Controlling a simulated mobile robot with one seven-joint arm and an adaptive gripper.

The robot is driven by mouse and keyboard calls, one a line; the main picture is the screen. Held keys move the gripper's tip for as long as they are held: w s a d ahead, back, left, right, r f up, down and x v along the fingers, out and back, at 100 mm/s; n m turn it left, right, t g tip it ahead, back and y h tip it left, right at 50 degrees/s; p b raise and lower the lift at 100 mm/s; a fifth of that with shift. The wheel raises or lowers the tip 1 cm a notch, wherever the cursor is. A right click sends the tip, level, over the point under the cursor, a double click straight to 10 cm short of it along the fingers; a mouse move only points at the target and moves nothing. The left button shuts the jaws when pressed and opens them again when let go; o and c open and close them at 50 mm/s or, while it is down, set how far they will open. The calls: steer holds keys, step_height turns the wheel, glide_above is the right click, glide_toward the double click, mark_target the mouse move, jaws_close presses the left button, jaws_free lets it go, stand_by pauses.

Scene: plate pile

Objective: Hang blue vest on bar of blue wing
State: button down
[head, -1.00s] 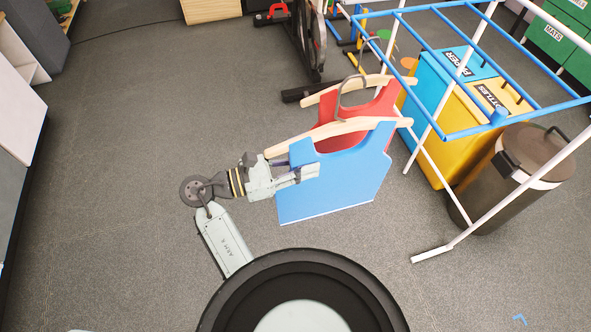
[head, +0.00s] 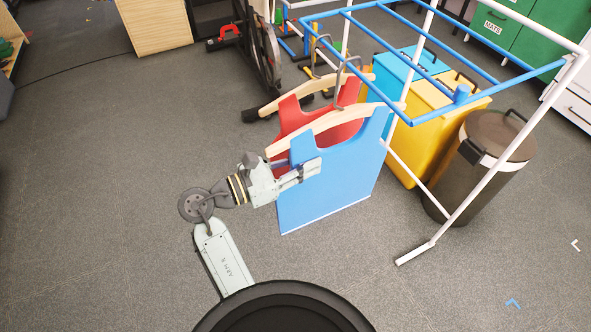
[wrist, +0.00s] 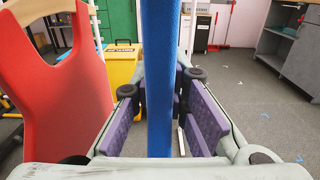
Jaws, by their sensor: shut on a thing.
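The blue vest (head: 340,175) hangs upright on a wooden hanger (head: 325,128) with a grey metal hook (head: 347,80). My gripper (head: 304,172) is shut on the vest's left side. In the wrist view the vest (wrist: 160,70) shows edge-on between the purple pads of my gripper (wrist: 163,110). The blue wing (head: 490,92) is the blue top frame of a rack with white legs. Its left bar runs close to the vest's hook in the head view; I cannot tell whether they touch. A red vest (head: 290,115) on its own hanger is behind the blue vest.
A yellow bin (head: 405,150), a blue bin (head: 405,65) and a dark round bin (head: 490,150) stand under and beside the rack. A white rack leg (head: 460,195) reaches the floor at the right.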

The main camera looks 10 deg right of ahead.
steer(key=shift+f+b+x, duration=0.2)
steer(key=shift+b+x, duration=1.25)
steer(key=shift+x, duration=0.5)
steer(key=shift+f, duration=1.7)
steer(key=c, duration=1.5)
jaws_free()
